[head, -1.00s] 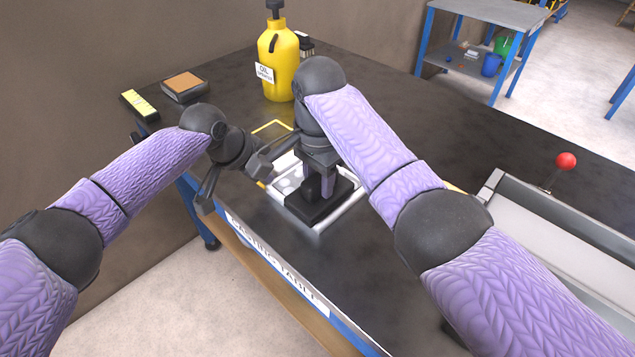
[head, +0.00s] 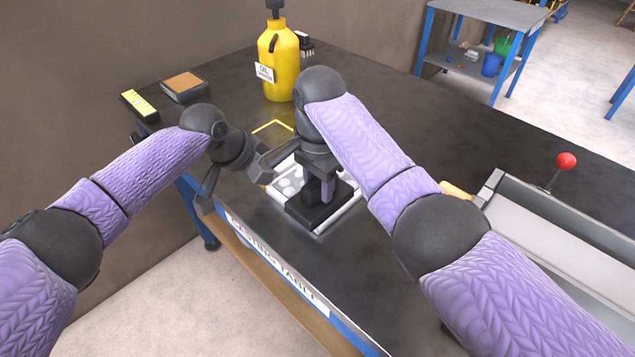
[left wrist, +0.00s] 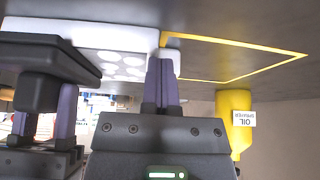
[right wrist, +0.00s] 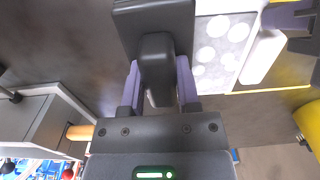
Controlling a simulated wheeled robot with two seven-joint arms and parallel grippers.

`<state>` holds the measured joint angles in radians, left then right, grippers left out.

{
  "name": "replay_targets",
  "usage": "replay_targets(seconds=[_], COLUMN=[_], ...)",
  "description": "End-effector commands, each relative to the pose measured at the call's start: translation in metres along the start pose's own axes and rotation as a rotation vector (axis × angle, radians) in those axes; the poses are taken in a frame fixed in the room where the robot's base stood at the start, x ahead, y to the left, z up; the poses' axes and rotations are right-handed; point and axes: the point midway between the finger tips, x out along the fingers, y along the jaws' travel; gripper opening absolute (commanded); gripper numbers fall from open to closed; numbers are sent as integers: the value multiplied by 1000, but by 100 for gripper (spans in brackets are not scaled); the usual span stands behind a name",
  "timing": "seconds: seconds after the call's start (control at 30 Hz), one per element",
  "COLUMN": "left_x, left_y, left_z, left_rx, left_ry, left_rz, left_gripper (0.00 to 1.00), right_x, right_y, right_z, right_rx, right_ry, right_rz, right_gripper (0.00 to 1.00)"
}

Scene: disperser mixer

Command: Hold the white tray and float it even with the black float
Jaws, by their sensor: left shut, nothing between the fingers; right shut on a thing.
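The white tray (head: 345,214) lies on the dark table near its front edge, with pale round patches inside. It also shows in the left wrist view (left wrist: 85,38) and right wrist view (right wrist: 220,48). The black float (head: 306,216) is over the tray's near right part and hides it there. I cannot tell whether it touches the fill. My right gripper (right wrist: 158,85) is shut on the float's handle, from above. My left gripper (left wrist: 162,66) is shut and empty, its fingertips close beside the tray's left end; contact is unclear.
A yellow outline (head: 272,128) is marked on the table behind the tray. A yellow oil sprayer (head: 279,65) stands at the back. A brown-topped block (head: 184,86) is at the back left. A grey trough machine with a red knob (head: 566,161) is at the right.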

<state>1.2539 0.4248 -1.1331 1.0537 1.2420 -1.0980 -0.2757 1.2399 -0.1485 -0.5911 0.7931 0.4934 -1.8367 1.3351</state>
Motion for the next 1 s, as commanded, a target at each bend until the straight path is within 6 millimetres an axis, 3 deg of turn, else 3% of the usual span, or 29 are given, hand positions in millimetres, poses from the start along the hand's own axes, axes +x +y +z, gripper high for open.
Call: replay_targets(seconds=[0.17,0.53,1.0], left_x=[3,3,3], left_y=[1,1,1], left_z=[4,4,4], left_rx=[-1,-1,-1], left_ry=[-11,-10,-9], left_rz=[3,3,3], left_gripper=[0,0,0], right_x=[2,1,5], right_y=[0,0,-8], right_z=[-1,-30,2], right_rx=[1,0,-1], right_ry=[0,1,-2], right_rz=[0,0,2], right_gripper=[0,0,0])
